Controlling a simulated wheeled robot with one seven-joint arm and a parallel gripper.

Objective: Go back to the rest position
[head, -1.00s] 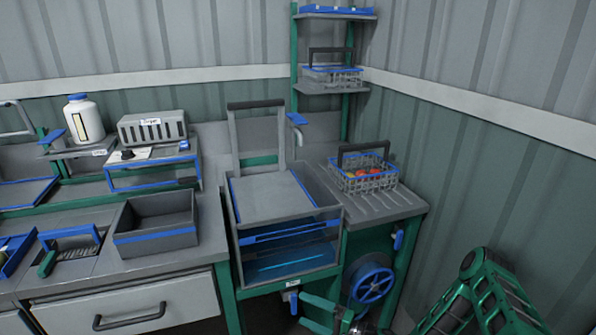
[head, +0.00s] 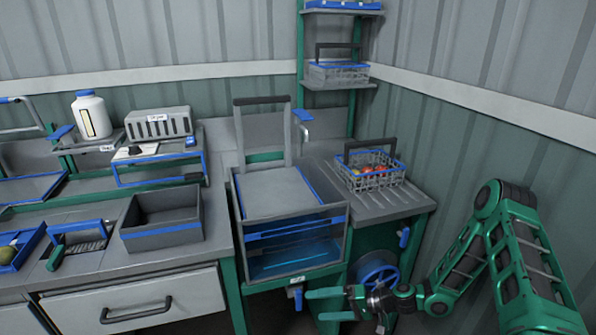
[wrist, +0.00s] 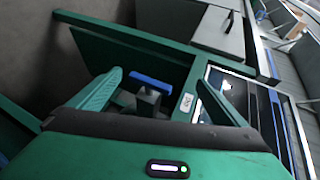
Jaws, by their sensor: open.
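My gripper (head: 318,305) is low in front of the wash tank (head: 290,268), in the lower middle of the head view. Its two green fingers are spread apart with nothing between them. In the wrist view, my gripper (wrist: 160,95) also shows open, with a blue-handled valve (wrist: 150,83) beyond the fingers. My green arm comes in from the right side of the head view.
A wire basket with tomatoes (head: 372,178) stands on the ribbed drainboard (head: 405,205). An empty grey bin (head: 160,235) sits on the bench left of the tank. A blue wheel (head: 376,278) is under the drainboard, close to my arm. An empty-looking basket (head: 338,74) is on the shelf.

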